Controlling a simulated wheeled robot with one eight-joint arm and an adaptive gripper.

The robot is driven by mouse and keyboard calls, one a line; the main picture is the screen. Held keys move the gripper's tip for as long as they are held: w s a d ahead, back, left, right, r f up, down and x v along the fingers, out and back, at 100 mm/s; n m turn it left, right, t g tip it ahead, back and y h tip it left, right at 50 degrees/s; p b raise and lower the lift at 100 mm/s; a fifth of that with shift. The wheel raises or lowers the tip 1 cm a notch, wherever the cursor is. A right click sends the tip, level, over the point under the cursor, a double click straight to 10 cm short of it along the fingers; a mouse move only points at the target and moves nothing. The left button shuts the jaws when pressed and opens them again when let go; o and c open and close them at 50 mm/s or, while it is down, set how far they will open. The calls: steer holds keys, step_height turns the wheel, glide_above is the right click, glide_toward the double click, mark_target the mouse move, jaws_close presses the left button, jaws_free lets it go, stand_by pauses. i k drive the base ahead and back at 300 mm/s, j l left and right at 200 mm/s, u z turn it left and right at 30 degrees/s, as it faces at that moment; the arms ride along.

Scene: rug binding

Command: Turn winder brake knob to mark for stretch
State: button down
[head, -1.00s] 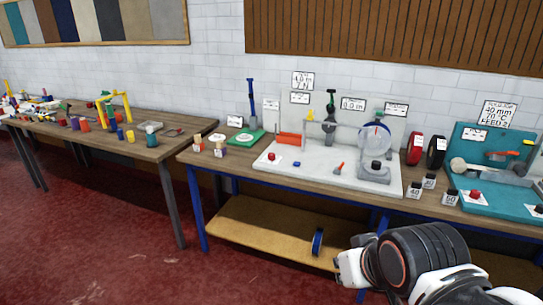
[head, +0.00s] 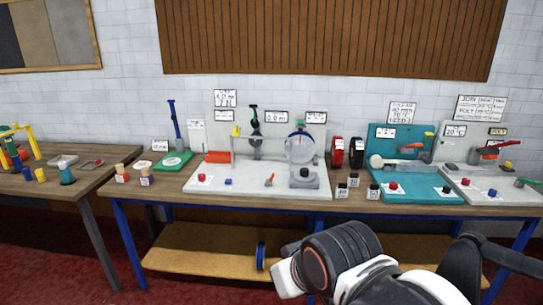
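The white winding station (head: 255,192) stands on the middle bench. Any mark beside the knob is too small to make out. My arm shows at the lower right, in front of the bench and apart from the station. I cannot make out my gripper's fingers.
Red and black tape rolls (head: 338,152) and small labelled blocks (head: 342,190) stand right of the station. A teal station (head: 405,185) is further right. A green pad (head: 173,161) lies left. The lower shelf (head: 205,252) holds a blue reel (head: 261,256). Another table (head: 85,184) stands left.

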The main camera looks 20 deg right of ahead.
mark_target(201, 178)
steer(key=i+j+z, duration=0.1)
steer(key=i, duration=0.35)
steer(key=i+j, duration=0.25)
steer(key=i, duration=0.25)
steer(key=i+j+z, duration=0.15)
steer(key=i, duration=0.3)
steer(key=i+j, duration=0.3)
steer(key=i, duration=0.15)
steer(key=i+j+z, duration=0.15)
steer(key=i, duration=0.35)
steer(key=j, duration=0.1)
